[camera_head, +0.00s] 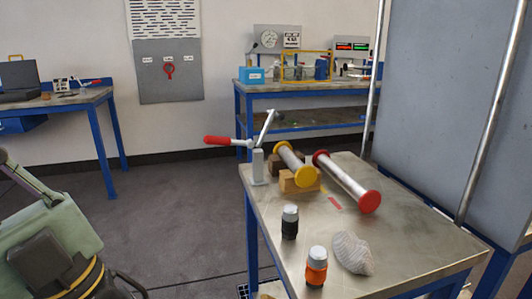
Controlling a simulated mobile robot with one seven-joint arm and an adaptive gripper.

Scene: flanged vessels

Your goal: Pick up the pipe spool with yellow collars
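The pipe spool with yellow collars (291,160) is a short grey tube with a yellow flange at each end. It rests on wooden blocks (299,180) on the metal-topped table (400,242) at the right. Its near collar points toward the front right, its far collar toward the back left. A longer spool with red collars (342,178) lies close to its right, roughly parallel, with a small gap at the near ends. My gripper is not in view.
A lever clamp with a red handle (222,141) stands at the table's left edge. A black bottle (290,222), an orange bottle (316,267) and a grey rag (353,252) are in front. A large grey panel (450,100) with metal posts rises behind the table at right.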

